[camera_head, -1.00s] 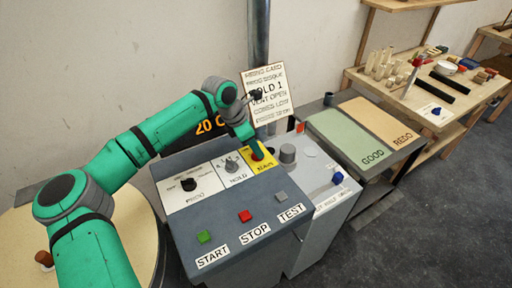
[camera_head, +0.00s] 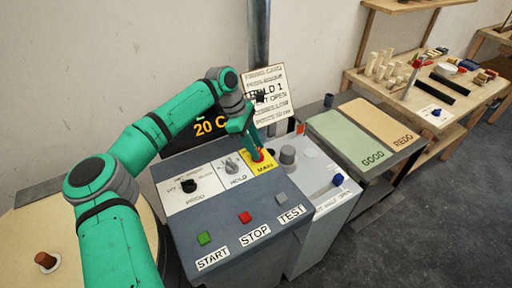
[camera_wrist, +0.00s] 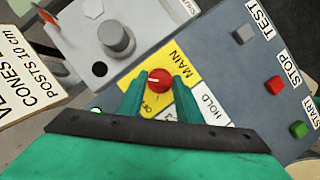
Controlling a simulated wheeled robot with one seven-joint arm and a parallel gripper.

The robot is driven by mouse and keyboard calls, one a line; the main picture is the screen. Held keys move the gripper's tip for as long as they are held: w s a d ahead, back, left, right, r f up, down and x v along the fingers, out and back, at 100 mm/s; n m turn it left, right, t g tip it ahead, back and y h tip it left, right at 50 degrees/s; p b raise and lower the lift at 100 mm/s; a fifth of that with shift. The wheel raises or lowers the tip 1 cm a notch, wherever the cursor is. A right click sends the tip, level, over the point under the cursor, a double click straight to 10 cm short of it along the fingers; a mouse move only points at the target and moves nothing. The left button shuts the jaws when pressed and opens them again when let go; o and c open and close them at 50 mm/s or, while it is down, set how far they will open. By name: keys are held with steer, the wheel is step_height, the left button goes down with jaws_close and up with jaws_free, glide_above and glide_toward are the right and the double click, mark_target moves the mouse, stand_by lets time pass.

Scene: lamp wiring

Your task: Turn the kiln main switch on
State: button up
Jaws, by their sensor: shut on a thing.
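The kiln main switch is a red round knob (camera_wrist: 159,80) with a pale pointer line, on a yellow plate (camera_wrist: 184,64) marked MAIN. In the wrist view my gripper (camera_wrist: 160,88) has one green finger on each side of the knob and is shut on it. The pointer line lies roughly across the picture, toward the left finger. In the head view my gripper (camera_head: 255,148) reaches down onto the yellow plate at the back right of the grey panel, and the red knob (camera_head: 258,155) shows partly between the fingers.
The HOLD knob (camera_head: 232,167) and a black PROG knob (camera_head: 189,186) sit left of the switch. Green START (camera_head: 204,238), red STOP (camera_head: 245,216) and grey TEST (camera_head: 281,197) buttons are in front. A grey knob (camera_head: 288,155) stands right. A sign (camera_head: 270,95) stands behind.

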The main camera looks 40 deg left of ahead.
stand_by(0.4)
steer(key=o, duration=1)
steer(key=shift+o, duration=0.2)
steer(key=v, duration=1)
steer(key=shift+r, duration=0.4)
